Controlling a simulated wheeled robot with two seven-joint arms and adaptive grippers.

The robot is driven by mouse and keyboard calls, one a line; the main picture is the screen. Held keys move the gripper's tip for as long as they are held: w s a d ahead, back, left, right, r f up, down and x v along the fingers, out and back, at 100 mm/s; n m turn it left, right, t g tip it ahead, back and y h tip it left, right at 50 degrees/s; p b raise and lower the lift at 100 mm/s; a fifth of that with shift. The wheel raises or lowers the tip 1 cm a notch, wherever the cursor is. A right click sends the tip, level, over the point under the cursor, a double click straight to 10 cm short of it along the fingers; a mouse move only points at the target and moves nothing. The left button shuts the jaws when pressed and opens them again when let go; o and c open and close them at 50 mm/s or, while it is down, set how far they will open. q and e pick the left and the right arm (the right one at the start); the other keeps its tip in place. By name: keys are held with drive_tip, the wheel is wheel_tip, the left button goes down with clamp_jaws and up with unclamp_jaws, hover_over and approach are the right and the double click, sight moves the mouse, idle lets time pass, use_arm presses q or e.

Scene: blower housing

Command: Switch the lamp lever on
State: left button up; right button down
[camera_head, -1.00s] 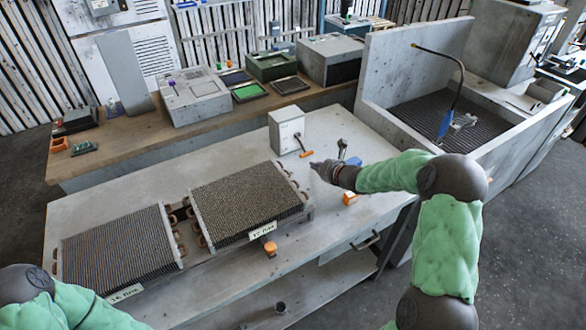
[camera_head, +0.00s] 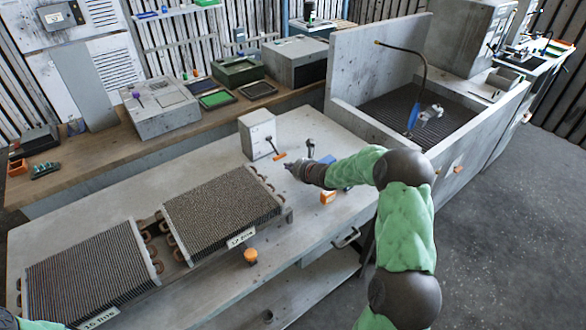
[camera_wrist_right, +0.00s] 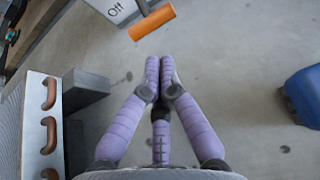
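The lamp switch is a light grey box (camera_head: 258,134) on the near table, with an orange-handled lever (camera_head: 279,156) on its front right side. In the right wrist view the orange handle (camera_wrist_right: 151,22) is at the top, beside the box face with the label "Off" (camera_wrist_right: 116,9). My right gripper (camera_head: 288,168) is just in front of the handle. In its wrist view the purple fingers (camera_wrist_right: 159,66) are together at the tips, with nothing between them and a gap to the handle. My left gripper is out of view; only a bit of its arm shows at bottom left.
Two finned coil blocks (camera_head: 222,208) (camera_head: 88,276) lie left of the switch. A blue object (camera_head: 327,160) and an orange one (camera_head: 328,197) are by my right arm. A lamp with a bent neck (camera_head: 425,75) stands over the walled grate bench. Bare tabletop lies around the switch.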

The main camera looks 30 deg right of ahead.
sight(282, 169)
drive_tip(key=shift+x, duration=2.85)
drive_tip(key=shift+a, duration=0.1)
